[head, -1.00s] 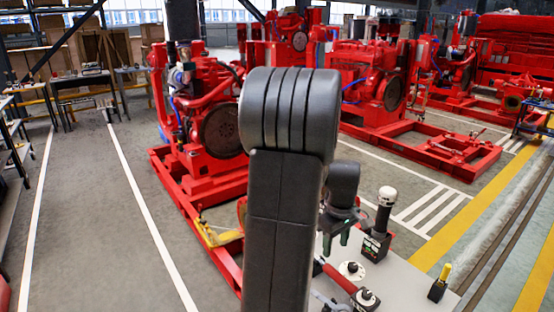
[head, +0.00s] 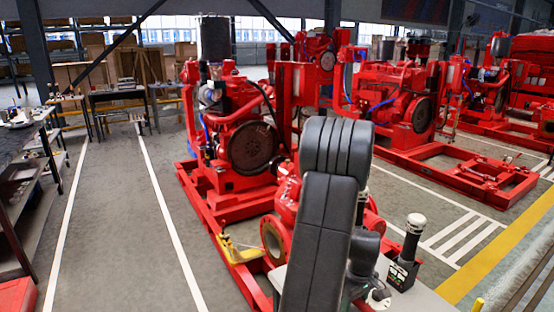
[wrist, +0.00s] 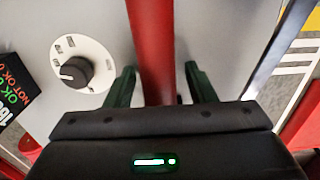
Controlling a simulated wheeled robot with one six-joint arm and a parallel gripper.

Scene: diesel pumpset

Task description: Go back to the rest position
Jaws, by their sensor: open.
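My gripper (wrist: 162,85) shows in the wrist view as two green fingers, standing apart on either side of a red bar (wrist: 156,45). The fingers are open and do not visibly touch the bar. I cannot tell whether the bar lies between the fingertips or below them. In the head view my dark arm crosses the lower middle, and it hides the fingers and most of the bench in front of me.
A black rotary knob on a white dial (wrist: 75,72) sits left of the fingers on a grey panel. A black device with a white top (head: 404,255) stands beside my arm. A red engine (head: 240,135) stands behind. The floor lane at left is clear.

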